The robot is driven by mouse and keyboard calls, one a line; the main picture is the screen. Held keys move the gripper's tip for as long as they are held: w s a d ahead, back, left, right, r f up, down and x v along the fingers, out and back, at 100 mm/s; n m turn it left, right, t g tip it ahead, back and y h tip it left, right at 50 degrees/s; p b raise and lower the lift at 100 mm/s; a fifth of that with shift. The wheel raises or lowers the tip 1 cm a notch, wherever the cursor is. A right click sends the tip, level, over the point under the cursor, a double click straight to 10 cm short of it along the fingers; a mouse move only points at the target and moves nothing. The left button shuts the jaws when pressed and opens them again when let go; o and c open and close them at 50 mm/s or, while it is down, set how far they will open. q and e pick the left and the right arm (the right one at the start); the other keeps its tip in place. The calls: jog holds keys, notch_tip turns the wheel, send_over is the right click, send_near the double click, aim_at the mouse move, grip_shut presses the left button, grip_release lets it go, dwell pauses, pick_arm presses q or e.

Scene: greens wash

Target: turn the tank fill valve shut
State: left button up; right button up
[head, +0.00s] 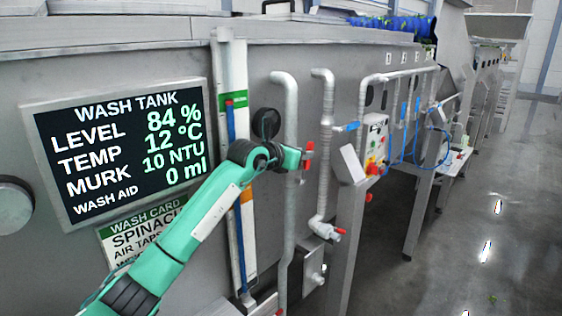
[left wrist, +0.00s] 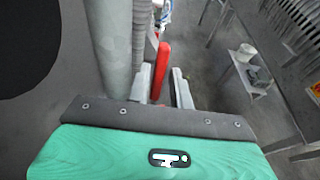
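A red valve lever (head: 309,155) stands upright beside a grey vertical pipe (head: 290,110) on the wash tank's front. I cannot read a label naming it as the fill valve. My left gripper (head: 303,158) is at the lever. In the left wrist view the red lever (left wrist: 160,70) lies between the two grey fingers (left wrist: 161,88), closer to the left one, with a gap showing at the right one. The gripper looks open around it. The valve body is hidden. The tank display (head: 125,145) reads level 84 %, temp 12 °C, murk 10 NTU, wash aid 0 ml. My right gripper is not in view.
A second pipe (head: 326,150) to the right carries a blue handle (head: 347,127) and a lower red-handled valve (head: 339,232). A control box (head: 375,140) stands further right. A wash card (head: 145,235) hangs under the display.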

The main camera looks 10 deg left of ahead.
pick_arm(q)
jog(key=b+v, duration=0.4)
jog(key=v, duration=0.6)
jog(key=shift+s+b, duration=0.2)
jog(key=shift+b, duration=0.2)
